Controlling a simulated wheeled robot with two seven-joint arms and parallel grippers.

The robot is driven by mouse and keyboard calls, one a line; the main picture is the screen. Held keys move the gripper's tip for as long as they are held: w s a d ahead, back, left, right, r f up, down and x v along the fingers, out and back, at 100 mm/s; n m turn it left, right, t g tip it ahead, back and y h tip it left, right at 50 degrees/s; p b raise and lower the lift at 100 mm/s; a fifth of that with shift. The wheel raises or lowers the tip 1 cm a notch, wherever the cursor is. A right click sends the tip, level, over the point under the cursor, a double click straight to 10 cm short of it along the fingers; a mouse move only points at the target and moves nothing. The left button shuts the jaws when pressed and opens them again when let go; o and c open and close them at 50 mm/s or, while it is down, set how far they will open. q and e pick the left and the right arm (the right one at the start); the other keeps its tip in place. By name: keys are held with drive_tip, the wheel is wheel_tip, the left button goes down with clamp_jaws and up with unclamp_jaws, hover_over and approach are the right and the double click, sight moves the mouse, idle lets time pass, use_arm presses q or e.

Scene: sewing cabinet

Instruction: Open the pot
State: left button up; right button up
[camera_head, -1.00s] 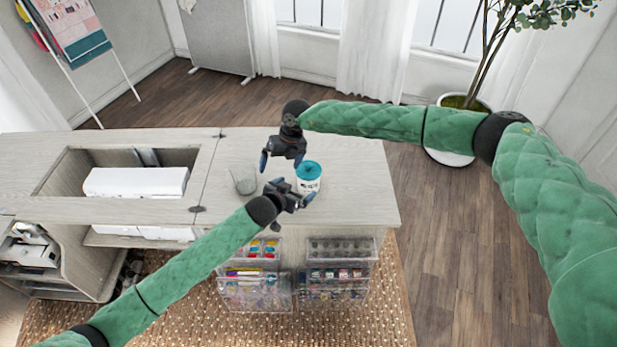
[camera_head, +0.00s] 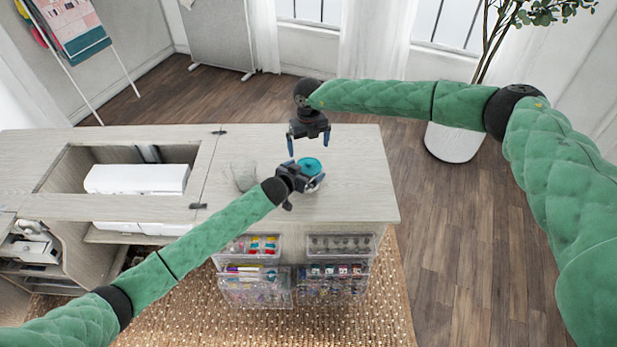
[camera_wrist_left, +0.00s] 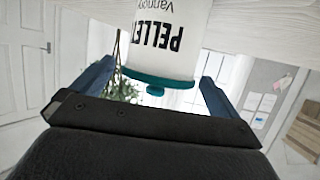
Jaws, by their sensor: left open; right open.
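The pot is a white container with a teal lid (camera_head: 310,166), standing on the cabinet top. In the left wrist view the pot's white body (camera_wrist_left: 170,40) with black lettering sits between my left fingers, and its teal lid (camera_wrist_left: 155,82) with a small knob shows. My left gripper (camera_head: 305,188) is open at the near side of the pot and hides much of its body in the head view. In the left wrist view both blue fingers of my left gripper (camera_wrist_left: 155,85) are spread apart. My right gripper (camera_head: 308,148) is open, pointing down above the lid.
A grey translucent object (camera_head: 243,177) stands left of the pot on the cabinet top (camera_head: 355,185). A white sewing machine (camera_head: 137,180) lies in the recess further left. Clear drawers (camera_head: 340,270) hang at the front. The top's right part is clear.

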use_arm(q)
drive_tip(key=shift+w+d+f, duration=0.1)
drive_tip(key=shift+w, duration=0.1)
drive_tip(key=c, duration=1.3)
drive_tip(key=o, duration=1.3)
